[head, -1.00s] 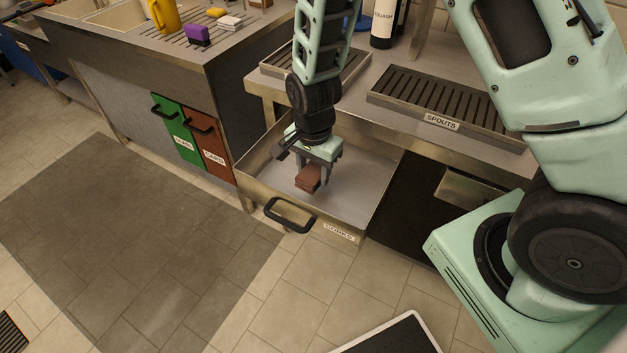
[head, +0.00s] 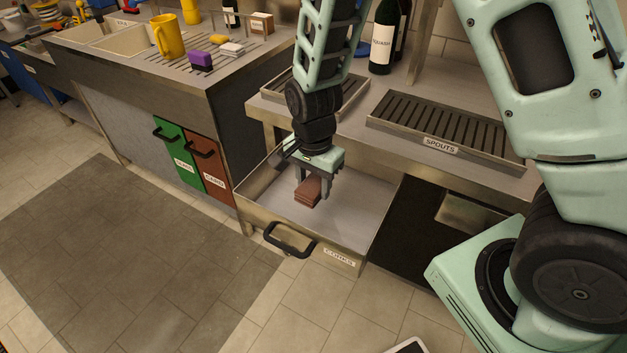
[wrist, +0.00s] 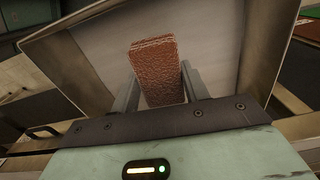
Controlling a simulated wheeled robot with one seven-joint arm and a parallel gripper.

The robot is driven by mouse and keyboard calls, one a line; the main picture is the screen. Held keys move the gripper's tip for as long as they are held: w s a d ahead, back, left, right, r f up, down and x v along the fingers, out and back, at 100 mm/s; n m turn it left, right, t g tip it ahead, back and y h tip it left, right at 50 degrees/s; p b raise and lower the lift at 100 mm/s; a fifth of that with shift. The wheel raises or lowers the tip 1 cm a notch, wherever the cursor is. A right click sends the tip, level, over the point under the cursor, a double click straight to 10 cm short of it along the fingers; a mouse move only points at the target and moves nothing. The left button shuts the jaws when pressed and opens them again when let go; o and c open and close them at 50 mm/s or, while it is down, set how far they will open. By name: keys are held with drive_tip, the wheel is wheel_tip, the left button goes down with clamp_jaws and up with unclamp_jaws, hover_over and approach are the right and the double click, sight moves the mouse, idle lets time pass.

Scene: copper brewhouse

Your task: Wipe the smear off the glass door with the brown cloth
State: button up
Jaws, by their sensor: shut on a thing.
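The brown cloth (head: 309,192) is a folded, layered reddish-brown block. My gripper (head: 313,188) is shut on it, inside the open drawer labelled CORKS (head: 262,218). In the wrist view the cloth (wrist: 158,72) stands between the two fingers of my gripper (wrist: 160,88), with the pale drawer floor behind it. I cannot tell whether the cloth touches the drawer floor. No glass door or smear shows in these frames.
The drawer's black handle (head: 289,241) juts out over the tiled floor. Drip trays, one labelled SPOUTS (head: 440,145), and bottles (head: 383,38) stand on the counter above. A yellow jug (head: 168,37) and purple sponge (head: 201,61) are by the sink. The floor at left is clear.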

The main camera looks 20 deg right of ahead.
sight(314, 218)
drive_tip(key=shift+f+b, duration=2.6)
drive_tip(key=shift+f, duration=1.85)
drive_tip(key=o, duration=0.9)
drive_tip(key=shift+r, duration=0.1)
drive_tip(key=shift+o, duration=0.2)
drive_tip(key=shift+p, duration=0.35)
drive_tip(key=c, duration=1.1)
drive_tip(key=shift+c, duration=0.2)
drive_tip(key=shift+r, duration=0.1)
